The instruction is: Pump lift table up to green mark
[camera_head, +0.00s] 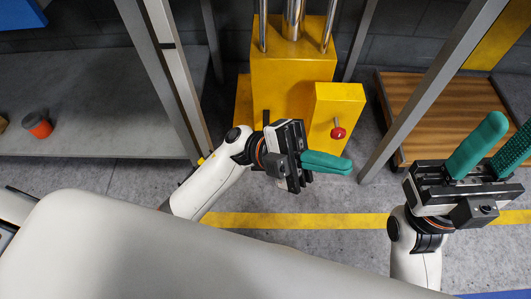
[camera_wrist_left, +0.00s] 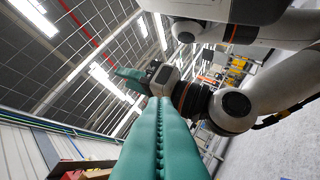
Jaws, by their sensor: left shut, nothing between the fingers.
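The yellow lift unit (camera_head: 290,75) stands at the top centre of the head view, with upright chrome rods (camera_head: 293,18) above it. On its front right is a smaller yellow box (camera_head: 340,97) with a red-knobbed lever (camera_head: 338,132). My left gripper (camera_head: 340,163) is just below this knob in the picture, its green fingers pressed together and empty; no contact with the knob shows. Its shut fingers fill the bottom centre of the left wrist view (camera_wrist_left: 158,140). My right gripper (camera_head: 492,148) is at the right edge with its green fingers apart and nothing between them. No green mark is visible.
A grey bench (camera_head: 90,110) at left carries an orange-and-black cup (camera_head: 38,124). Grey posts (camera_head: 425,95) stand on both sides of the lift unit. A wooden pallet (camera_head: 435,105) lies at right. A yellow line (camera_head: 290,220) crosses the floor.

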